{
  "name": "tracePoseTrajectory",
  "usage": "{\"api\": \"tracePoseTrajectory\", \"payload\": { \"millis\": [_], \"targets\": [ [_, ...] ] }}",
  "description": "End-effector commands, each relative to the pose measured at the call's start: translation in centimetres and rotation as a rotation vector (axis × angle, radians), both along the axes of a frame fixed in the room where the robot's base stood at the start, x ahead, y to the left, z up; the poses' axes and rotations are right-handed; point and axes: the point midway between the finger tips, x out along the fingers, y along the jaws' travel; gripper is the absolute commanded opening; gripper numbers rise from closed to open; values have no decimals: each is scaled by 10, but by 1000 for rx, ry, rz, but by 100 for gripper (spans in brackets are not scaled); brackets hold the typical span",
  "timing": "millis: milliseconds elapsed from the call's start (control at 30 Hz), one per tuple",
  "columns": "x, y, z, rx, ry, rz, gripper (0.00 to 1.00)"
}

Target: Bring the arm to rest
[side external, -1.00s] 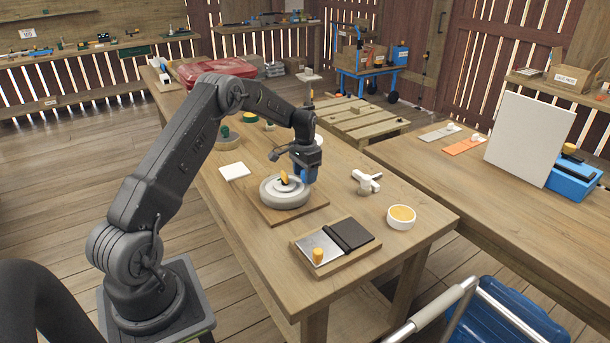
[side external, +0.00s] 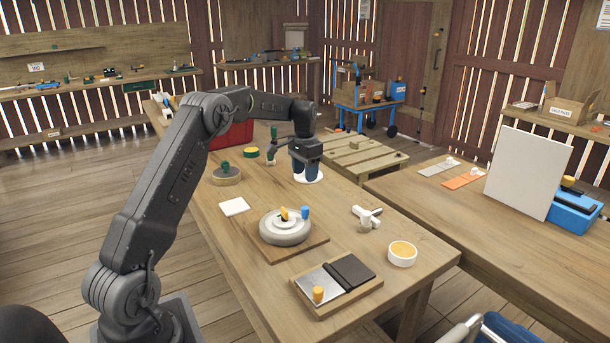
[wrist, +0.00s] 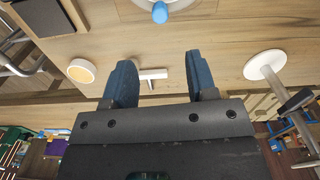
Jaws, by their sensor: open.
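My gripper (side external: 307,175) is open and empty in the side view, raised above the far part of the table. Its two dark blue fingers stand apart in the wrist view (wrist: 161,75), with nothing between them. A round grey bin (side external: 284,236) sits on a square wooden board, nearer the camera than my gripper. A yellow upright piece (side external: 284,214) and a blue knob (side external: 305,212) show on its top. The blue knob also shows at the top edge of the wrist view (wrist: 160,12). My gripper is clear of the bin.
A white tap-like fitting (side external: 367,216), a white tub with orange contents (side external: 402,254) and a tray with a sliding dark lid (side external: 352,271) stand to the right and front. A white disc (side external: 316,179) is behind my fingers. A red case (side external: 232,134) is partly behind my arm.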

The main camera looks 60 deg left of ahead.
Motion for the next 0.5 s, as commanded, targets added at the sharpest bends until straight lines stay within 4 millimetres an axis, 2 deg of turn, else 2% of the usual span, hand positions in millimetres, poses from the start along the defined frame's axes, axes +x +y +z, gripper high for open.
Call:
{"api": "tracePoseTrajectory", "payload": {
  "millis": [167,267,367,500],
  "targets": [
    [0,-3,3,2,-3,-1,52],
    [-2,-17,18,12,-18,-7,52],
    [-9,-45,45,28,-51,-15,52],
    [-32,-99,87,52,-109,-27,52]
  ]
}}
